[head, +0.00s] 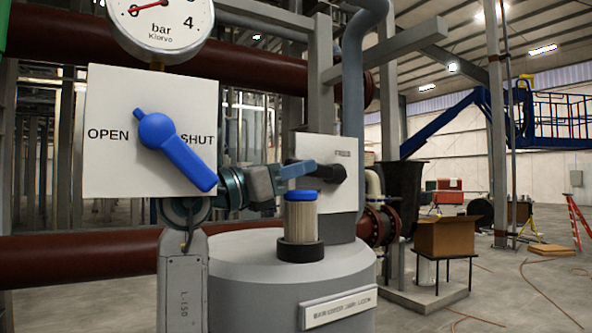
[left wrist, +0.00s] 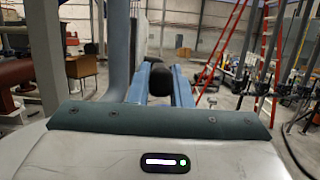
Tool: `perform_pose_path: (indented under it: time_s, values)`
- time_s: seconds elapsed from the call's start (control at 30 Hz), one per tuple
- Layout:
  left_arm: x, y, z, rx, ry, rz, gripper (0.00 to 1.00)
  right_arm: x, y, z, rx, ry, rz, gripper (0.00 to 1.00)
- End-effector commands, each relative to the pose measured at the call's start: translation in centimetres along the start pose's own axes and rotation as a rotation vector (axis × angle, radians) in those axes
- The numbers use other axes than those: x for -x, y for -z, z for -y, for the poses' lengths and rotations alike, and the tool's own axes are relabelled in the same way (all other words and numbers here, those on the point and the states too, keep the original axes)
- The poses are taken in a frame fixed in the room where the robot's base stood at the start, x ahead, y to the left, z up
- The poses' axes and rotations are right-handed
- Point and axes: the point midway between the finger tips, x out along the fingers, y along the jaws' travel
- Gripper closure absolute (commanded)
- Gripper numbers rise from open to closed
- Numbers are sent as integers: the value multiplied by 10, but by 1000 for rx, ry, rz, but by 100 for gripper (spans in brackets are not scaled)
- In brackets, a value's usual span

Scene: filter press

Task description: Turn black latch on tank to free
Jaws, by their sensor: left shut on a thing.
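The black latch (head: 331,172) sticks out from a white plate (head: 341,147) with small lettering, too small to read surely, behind the tank. My left gripper (head: 308,170) reaches it from the left, its blue fingers closed on the latch's near end. In the left wrist view the black latch (left wrist: 160,81) shows as a rounded end between the two blue fingers (left wrist: 160,92). The grey tank (head: 250,260) stands below, with a label plate (head: 339,309) on its front. My right gripper is not in view.
A blue handle (head: 175,146) on a white OPEN/SHUT panel (head: 110,100) points down toward the right. A pressure gauge (head: 160,22) is above it. A pale filter cartridge (head: 300,220) with a blue top stands on the tank just below my gripper. A cardboard box (head: 445,237) is at right.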

Motion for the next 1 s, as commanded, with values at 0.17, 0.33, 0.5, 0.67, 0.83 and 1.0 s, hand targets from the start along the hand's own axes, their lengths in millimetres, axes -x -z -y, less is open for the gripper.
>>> perform_pose_path:
  time_s: [0.17,0.33,0.5,0.67,0.83,1.0]
  values:
    - [0,0,0,1,0,-1,100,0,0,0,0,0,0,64]
    - [0,0,0,1,0,-1,66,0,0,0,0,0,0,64]
    - [0,0,0,1,0,-1,60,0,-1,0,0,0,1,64]
    - [2,0,0,0,-1,-1,60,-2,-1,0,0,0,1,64]
    - [20,4,-1,-3,-4,0,60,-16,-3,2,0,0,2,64]
    - [48,4,-1,-4,-3,1,60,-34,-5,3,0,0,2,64]
